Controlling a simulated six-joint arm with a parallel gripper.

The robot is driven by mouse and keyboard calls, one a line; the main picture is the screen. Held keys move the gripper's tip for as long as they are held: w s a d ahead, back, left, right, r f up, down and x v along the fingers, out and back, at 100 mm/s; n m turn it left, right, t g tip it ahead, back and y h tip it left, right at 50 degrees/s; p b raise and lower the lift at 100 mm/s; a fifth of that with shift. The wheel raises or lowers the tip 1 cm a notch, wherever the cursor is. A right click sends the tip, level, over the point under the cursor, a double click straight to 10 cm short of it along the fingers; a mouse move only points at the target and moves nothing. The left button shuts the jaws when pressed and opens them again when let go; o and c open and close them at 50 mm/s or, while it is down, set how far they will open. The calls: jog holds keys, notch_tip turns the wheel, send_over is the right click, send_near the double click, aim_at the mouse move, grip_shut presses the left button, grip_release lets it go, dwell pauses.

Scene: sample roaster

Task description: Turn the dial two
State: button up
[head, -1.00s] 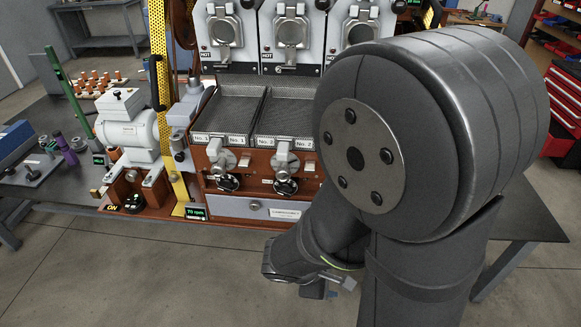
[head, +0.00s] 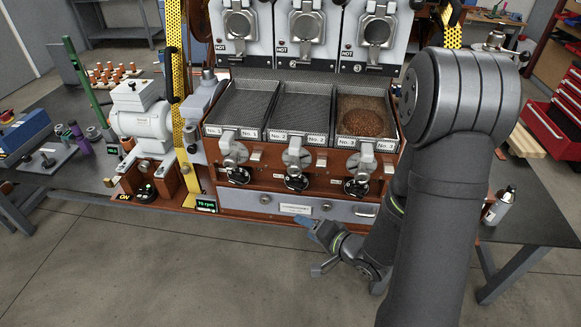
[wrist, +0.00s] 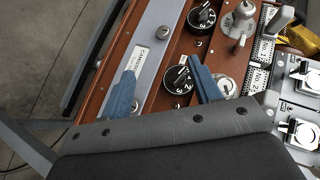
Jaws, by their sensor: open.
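Three black dials sit in a row on the red-brown roaster front. The middle dial, dial two (head: 296,182), is under the tray marked No. 2 (head: 284,136). In the wrist view dial two (wrist: 178,79) shows white figures and a light pointer bar. My gripper (head: 302,221) is low in front of the grey drawer strip, below dial two in the head view. In the wrist view its blue fingers (wrist: 162,66) are apart and empty, with dial two appearing between them, close by the right finger. I cannot tell whether they touch.
Dial one (head: 239,175) and dial three (head: 355,187) flank it. Metal levers (head: 297,158) stick out above the dials. The grey drawer strip (head: 335,209) runs below. Tray three (head: 363,119) holds brown beans. The floor in front is open.

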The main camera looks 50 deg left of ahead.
aim_at(296, 173)
jog(key=w+d+r+m+t+y, duration=0.1)
jog(key=w+d+r+m+y, duration=0.1)
jog(key=w+r+m+y, duration=0.4)
jog(key=shift+m, duration=0.4)
jog(key=a, duration=0.5)
jog(key=a+r, duration=0.1)
jog(key=a, duration=0.5)
jog(key=s+a+r, duration=0.1)
jog(key=a, duration=0.5)
jog(key=shift+s+r, duration=0.1)
jog(key=shift+r, duration=0.05)
jog(key=c, duration=1)
jog(key=shift+h, duration=0.3)
